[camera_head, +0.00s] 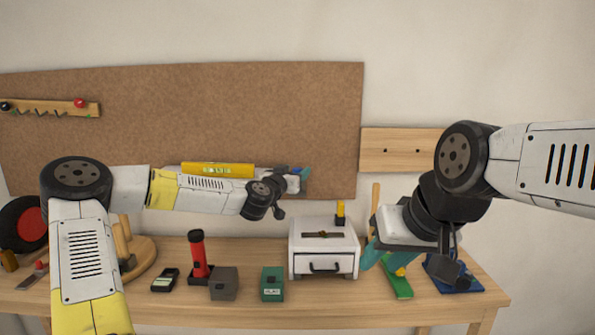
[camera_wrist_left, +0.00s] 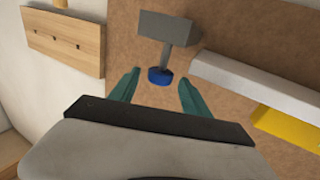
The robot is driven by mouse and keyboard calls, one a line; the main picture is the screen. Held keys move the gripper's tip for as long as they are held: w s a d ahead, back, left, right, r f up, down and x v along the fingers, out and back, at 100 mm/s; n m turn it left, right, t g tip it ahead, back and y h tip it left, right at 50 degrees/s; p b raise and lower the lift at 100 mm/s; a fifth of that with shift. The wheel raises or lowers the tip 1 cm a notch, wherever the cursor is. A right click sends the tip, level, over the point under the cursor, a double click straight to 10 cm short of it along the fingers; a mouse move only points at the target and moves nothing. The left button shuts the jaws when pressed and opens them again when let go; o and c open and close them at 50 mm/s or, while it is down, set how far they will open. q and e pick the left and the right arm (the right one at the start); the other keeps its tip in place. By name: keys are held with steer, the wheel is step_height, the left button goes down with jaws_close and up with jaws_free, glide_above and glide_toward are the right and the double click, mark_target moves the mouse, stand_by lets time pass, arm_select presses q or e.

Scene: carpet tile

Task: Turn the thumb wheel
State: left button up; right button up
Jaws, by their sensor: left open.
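The thumb wheel (camera_wrist_left: 160,76) is a small blue disc on a short stem below a grey block (camera_wrist_left: 168,28) on the brown board. In the left wrist view my left gripper (camera_wrist_left: 158,92) is open, with one teal finger on each side of the wheel. Clear gaps show between the fingers and the wheel. In the head view my left gripper (camera_head: 304,177) is at the board's lower right, largely hiding the wheel. My right gripper (camera_head: 385,255) hangs above the right part of the bench. Its teal fingers are partly hidden, so its opening is unclear.
A yellow level (camera_head: 218,170) lies on a ledge just left of the wheel. A wooden strip (camera_head: 402,150) is on the wall to the right. The bench (camera_head: 330,310) below carries a white drawer box (camera_head: 323,262), a red torch (camera_head: 198,255) and several small items.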

arm_select(q)
steer(key=shift+x, duration=1.1)
steer(key=shift+c, duration=0.4)
jaws_close()
steer(key=shift+h, duration=0.3)
steer(key=m+g+h, duration=0.1)
steer(key=m+h, duration=0.1)
steer(key=m+g+h, duration=0.2)
steer(key=h, duration=0.1)
steer(key=shift+w+a+f+g, duration=0.1)
steer(key=shift+g, duration=0.2)
steer(key=shift+m+g+h, duration=1.4)
steer(key=shift+m+g, duration=0.2)
steer(key=shift+g, duration=0.4)
